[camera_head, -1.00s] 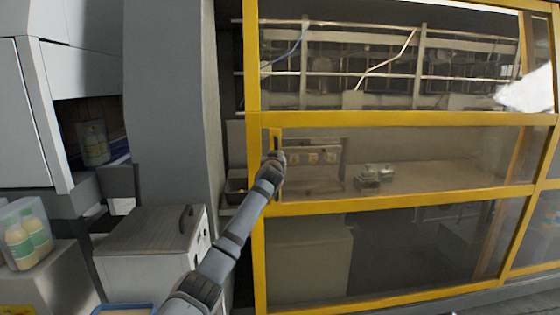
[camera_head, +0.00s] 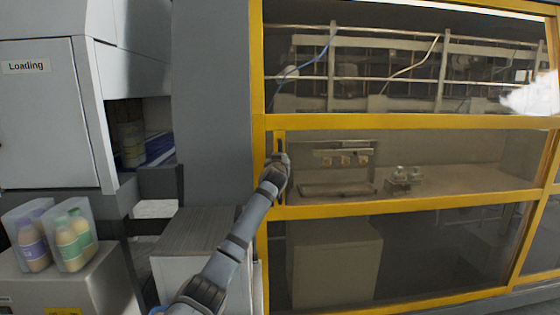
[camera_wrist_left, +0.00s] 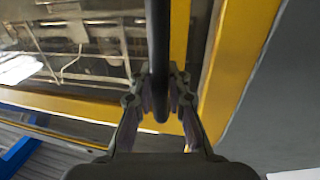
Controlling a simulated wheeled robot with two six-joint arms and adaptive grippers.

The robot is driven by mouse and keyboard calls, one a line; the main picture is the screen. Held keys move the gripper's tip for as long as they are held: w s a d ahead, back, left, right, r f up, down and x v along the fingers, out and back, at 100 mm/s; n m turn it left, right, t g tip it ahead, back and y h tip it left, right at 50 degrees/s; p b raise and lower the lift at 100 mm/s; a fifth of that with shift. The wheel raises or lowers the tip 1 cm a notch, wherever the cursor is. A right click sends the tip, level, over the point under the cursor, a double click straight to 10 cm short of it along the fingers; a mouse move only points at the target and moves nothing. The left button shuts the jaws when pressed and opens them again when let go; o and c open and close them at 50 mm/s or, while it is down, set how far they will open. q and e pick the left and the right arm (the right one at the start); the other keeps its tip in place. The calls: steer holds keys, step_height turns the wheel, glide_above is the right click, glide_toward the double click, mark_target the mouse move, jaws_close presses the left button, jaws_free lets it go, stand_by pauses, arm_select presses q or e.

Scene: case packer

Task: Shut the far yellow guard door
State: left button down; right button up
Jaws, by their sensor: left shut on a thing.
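The yellow-framed guard door (camera_head: 400,122) with clear panels fills the right of the head view. Its left edge stands against the grey column, with no gap showing between them. A dark upright bar handle (camera_head: 280,145) sits near that edge. It also shows in the left wrist view (camera_wrist_left: 158,40). My left gripper (camera_head: 280,161) is at the handle; in the left wrist view its fingers (camera_wrist_left: 161,90) are shut around the bar from both sides. My right gripper is not in view.
A grey column (camera_head: 212,110) stands left of the door. A grey cabinet (camera_head: 205,233) stands beneath my left arm's side. Clear cases of bottles (camera_head: 74,240) stand at the lower left. Racks and small fittings (camera_head: 403,178) show behind the panels.

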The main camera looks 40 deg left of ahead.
arm_select(q)
steer(key=shift+f, duration=0.35)
steer(key=c, duration=1.5)
jaws_free()
steer(key=shift+s+r, duration=0.1)
steer(key=shift+s, duration=0.05)
steer(key=shift+c, duration=0.2)
steer(key=shift+o, duration=1.1)
steer(key=shift+s+a+r, duration=0.15)
steer(key=v, duration=1.2)
